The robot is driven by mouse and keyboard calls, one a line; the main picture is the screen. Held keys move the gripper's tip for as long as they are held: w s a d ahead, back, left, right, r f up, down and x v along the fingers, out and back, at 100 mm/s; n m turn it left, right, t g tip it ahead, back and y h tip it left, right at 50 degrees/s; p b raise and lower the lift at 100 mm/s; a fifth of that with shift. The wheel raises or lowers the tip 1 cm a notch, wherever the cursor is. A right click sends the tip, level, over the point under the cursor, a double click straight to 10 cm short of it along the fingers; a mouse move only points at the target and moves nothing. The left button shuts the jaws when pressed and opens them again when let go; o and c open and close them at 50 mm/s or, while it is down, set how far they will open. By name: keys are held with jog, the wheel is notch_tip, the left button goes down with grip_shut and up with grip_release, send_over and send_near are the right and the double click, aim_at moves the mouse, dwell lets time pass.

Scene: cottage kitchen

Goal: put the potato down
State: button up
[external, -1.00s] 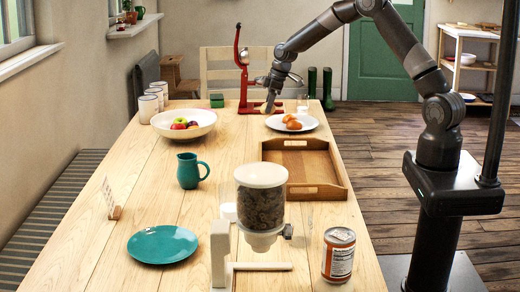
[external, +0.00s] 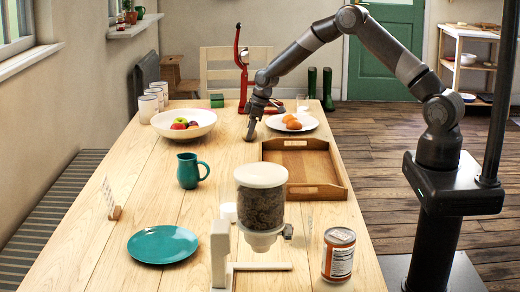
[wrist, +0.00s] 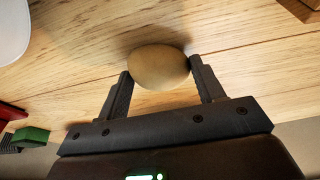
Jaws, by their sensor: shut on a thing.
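My gripper (wrist: 159,82) points down, with its two fingers on either side of the potato (wrist: 158,67), shut on it. The potato is a plain tan oval, clear in the wrist view. In the external view my gripper (external: 250,136) is low over the wooden table (external: 225,152), between the fruit bowl and the white plate. The potato cannot be made out there, being small and behind the fingers. I cannot tell whether the potato touches the tabletop.
A white plate with orange-brown food (external: 309,127) and a wooden tray (external: 340,178) lie to the right. A fruit bowl (external: 205,131) stands left, a red stand (external: 243,85) behind. A teal jug (external: 190,172) is nearer the camera. Bare tabletop surrounds my gripper.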

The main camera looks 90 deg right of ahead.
jog(key=shift+f, duration=0.15)
jog(key=o, duration=1)
jog(key=v, duration=1.2)
jog(key=s+a+r, duration=0.5)
jog(key=a+r, duration=0.4)
jog(key=a, duration=0.2)
jog(key=s+a+r, duration=0.5)
jog(key=a+r, duration=0.4)
jog(key=a, duration=0.1)
jog(key=s+a+r, duration=0.1)
jog(key=s+a, duration=0.4)
jog(key=s, duration=0.3)
jog(key=s+a+t, duration=0.1)
jog(key=s+a, duration=0.4)
jog(key=s, duration=0.3)
jog(key=s+a+r+t, duration=0.1)
jog(key=s+a, duration=0.4)
jog(key=s, duration=0.3)
jog(key=shift+r, duration=0.3)
